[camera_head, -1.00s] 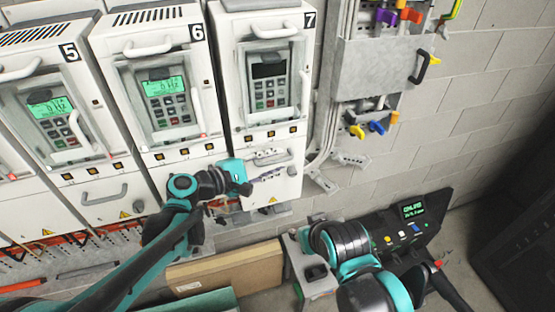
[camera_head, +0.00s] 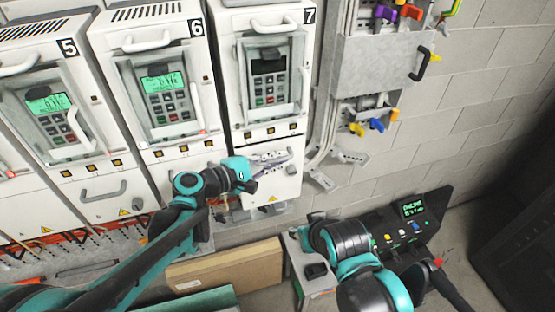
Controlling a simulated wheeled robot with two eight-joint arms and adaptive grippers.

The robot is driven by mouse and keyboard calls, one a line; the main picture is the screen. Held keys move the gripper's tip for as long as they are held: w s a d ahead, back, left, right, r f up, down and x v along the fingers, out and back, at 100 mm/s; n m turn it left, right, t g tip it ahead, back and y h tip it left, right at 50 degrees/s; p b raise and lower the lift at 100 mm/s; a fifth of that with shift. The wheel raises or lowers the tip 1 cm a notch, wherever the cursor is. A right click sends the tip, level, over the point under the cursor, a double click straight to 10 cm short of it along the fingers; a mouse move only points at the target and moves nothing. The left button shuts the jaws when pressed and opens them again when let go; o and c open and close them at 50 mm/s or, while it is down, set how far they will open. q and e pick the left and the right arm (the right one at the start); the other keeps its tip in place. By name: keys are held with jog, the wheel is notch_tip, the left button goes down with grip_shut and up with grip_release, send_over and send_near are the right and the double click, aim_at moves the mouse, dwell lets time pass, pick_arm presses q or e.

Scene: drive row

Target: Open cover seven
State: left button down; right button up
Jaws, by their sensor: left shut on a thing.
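Drive cabinet 7 (camera_head: 232,68) stands at the right end of the drive row, with its number on the top right corner. Its white lower cover (camera_head: 284,187) looks closed against the cabinet, below the keypad panel. My left gripper (camera_head: 272,162) is in front of the upper part of this cover, at the height of its bar handle. It is shut on the handle, which the fingers largely hide.
Drives 6 (camera_head: 213,100) and 5 (camera_head: 22,88) stand to the left. A grey wall box (camera_head: 375,68) and conduits are to the right. A cardboard box (camera_head: 225,267) lies on the floor below. A black console (camera_head: 430,225) with a green display stands at the lower right.

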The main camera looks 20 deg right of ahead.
aim_at(277, 197)
pick_arm(q)
notch_tip(277, 197, down, 16)
jog(key=b, duration=1.3)
jog(key=shift+f, duration=0.15)
jog(key=c, duration=1.6)
grip_release()
jog(key=v, duration=1.2)
